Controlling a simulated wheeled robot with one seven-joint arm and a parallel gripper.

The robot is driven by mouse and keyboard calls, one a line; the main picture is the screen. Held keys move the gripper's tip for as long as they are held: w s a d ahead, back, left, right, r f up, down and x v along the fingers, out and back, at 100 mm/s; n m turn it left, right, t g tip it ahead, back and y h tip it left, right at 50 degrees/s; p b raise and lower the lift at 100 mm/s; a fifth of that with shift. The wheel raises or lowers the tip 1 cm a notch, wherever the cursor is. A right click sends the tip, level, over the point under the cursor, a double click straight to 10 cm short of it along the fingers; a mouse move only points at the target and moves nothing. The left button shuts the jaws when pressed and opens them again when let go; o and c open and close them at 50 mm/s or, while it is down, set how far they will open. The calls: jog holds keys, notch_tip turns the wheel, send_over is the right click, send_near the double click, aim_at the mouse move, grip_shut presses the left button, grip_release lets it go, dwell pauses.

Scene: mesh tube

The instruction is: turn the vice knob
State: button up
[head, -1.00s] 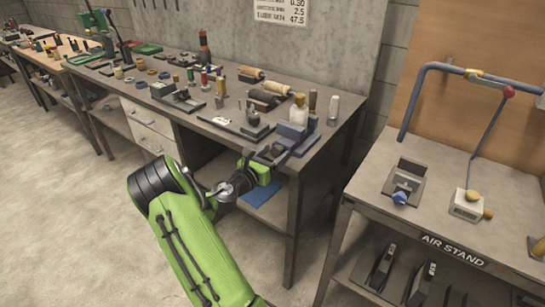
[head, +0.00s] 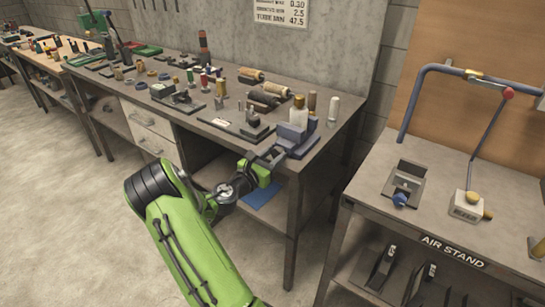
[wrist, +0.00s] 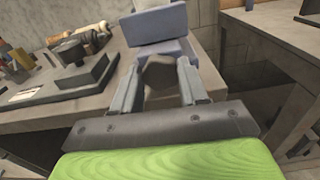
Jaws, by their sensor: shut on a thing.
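The blue-grey vice (head: 294,134) stands at the front right corner of the long workbench. It also shows at the top of the wrist view (wrist: 160,27). Its dark, faceted knob (wrist: 158,73) faces me on the near side of the vice, between my two grey fingers. My gripper (wrist: 159,82) is shut on the knob, with one finger on each side of it. In the head view my gripper (head: 266,158) reaches to the front of the vice at the bench edge, and the knob is too small to make out there.
The workbench (head: 335,135) holds a bottle (head: 298,110), a white-topped cylinder (head: 333,108) and a dark plate with a block (head: 240,127) near the vice. The air stand (head: 370,187) is to the right, across a gap. Open floor (head: 60,200) lies at the left.

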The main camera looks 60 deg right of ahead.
jog(key=m, duration=0.4)
jog(key=shift+f+b, duration=0.1)
jog(key=shift+b, duration=0.25)
jog(key=m+b, duration=0.1)
jog(key=m, duration=0.4)
jog(key=shift+s+f+b, duration=0.1)
jog(key=shift+b, duration=0.25)
jog(key=m+b, duration=0.2)
jog(key=m, duration=0.2)
jog(key=shift+m+b, duration=0.3)
jog(key=shift+m, duration=1.7)
jog(key=shift+f, duration=0.1)
jog(key=o, duration=1.1)
jog(key=shift+s+a, duration=0.1)
jog(key=shift+c, duration=0.2)
